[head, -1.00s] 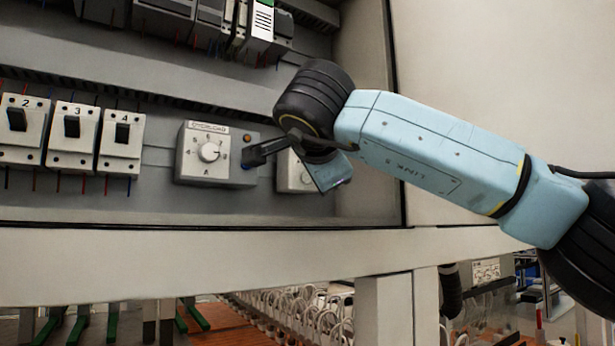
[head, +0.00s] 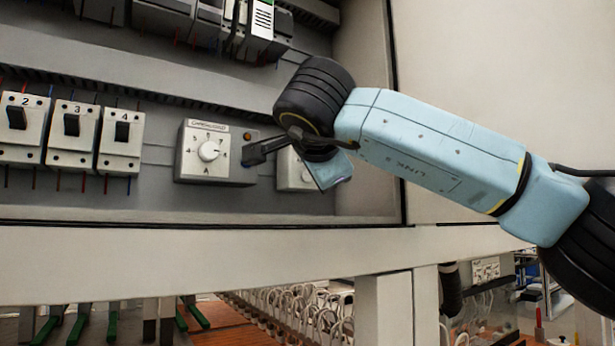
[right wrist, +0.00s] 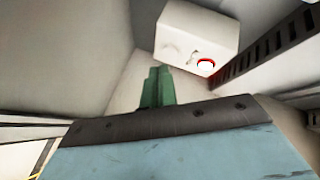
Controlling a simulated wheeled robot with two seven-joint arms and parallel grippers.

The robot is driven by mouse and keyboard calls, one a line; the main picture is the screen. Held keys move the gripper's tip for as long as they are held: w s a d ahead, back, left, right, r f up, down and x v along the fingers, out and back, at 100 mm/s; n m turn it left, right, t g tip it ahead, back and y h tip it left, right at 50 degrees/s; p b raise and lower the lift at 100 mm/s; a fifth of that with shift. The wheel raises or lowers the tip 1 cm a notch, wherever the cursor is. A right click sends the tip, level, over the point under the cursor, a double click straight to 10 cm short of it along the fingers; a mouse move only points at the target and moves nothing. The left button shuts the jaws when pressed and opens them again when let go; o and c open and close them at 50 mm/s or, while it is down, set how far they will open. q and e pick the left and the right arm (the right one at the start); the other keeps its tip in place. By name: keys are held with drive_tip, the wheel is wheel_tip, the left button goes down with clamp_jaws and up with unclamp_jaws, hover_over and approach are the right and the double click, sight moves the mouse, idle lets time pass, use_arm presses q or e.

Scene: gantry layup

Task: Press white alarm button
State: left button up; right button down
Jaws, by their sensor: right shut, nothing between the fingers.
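A round white button with a red ring (right wrist: 206,65) sits on a pale box (right wrist: 190,30) in the right wrist view. The shut fingers of my right gripper (right wrist: 158,88) point up to the left of the button, apart from it in the picture. In the head view my right gripper (head: 250,157) is beside the right edge of the grey overload box (head: 207,172); I cannot tell whether it touches. A second pale box (head: 293,180) is partly hidden behind my right wrist. The white button cannot be made out in the head view. My left gripper is not in view.
The cabinet's right side wall (head: 366,60) and lower front beam (head: 180,262) bound the space. A slotted duct (right wrist: 265,45) runs beside the button's box.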

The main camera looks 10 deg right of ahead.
drive_tip(key=shift+w, duration=0.15)
idle(0.6)
drive_tip(key=shift+w+a+p, duration=0.15)
drive_tip(key=shift+w+p, duration=0.15)
drive_tip(key=shift+p, duration=0.05)
drive_tip(key=shift+w+a+p, duration=0.1)
drive_tip(key=shift+w+p, duration=0.25)
idle(0.5)
drive_tip(key=shift+s, duration=0.15)
idle(0.3)
drive_tip(key=shift+s+d+f+b, duration=0.2)
drive_tip(key=shift+s+b, duration=0.15)
drive_tip(key=shift+b, duration=0.25)
drive_tip(key=shift+s+d+r, duration=0.1)
drive_tip(key=shift+s+r, duration=0.05)
drive_tip(key=shift+s, duration=0.15)
